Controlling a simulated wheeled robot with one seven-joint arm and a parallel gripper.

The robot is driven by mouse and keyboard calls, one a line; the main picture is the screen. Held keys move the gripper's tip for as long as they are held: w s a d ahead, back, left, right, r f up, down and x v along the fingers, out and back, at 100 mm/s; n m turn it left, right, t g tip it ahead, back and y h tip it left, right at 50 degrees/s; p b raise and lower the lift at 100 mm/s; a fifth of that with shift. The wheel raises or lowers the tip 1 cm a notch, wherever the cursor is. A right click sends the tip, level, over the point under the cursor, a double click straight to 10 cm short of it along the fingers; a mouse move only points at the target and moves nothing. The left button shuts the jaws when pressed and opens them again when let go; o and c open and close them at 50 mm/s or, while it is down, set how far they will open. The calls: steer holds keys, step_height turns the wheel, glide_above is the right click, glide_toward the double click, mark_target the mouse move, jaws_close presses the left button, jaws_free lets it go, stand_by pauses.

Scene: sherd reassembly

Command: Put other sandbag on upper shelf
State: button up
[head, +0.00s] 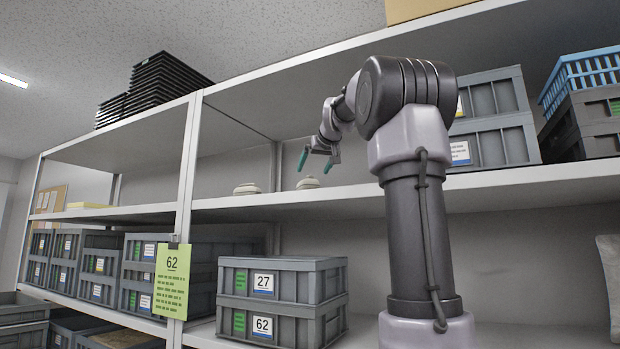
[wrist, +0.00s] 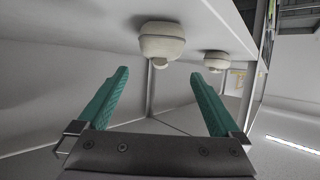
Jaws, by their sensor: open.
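Two small rounded cream sandbags rest on the upper shelf (head: 345,194), one at the left (head: 247,188) and one to its right (head: 308,184). My gripper (head: 306,170) is just above the right one, open, with its teal fingers spread and nothing between them. The wrist view looks upside down, with the shelf board at the top. There my gripper (wrist: 160,74) has the nearer sandbag (wrist: 162,44) just beyond its fingertips, with a visible gap. The farther sandbag (wrist: 216,60) lies past the other fingertip.
Stacked grey crates (head: 490,125) and a blue basket (head: 588,75) stand on the upper shelf at the right. Lower grey crates (head: 282,300) stand below. A shelf post (head: 188,165) rises left of the sandbags. The shelf between the sandbags is bare.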

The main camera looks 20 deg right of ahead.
steer(key=shift+v, duration=2.1)
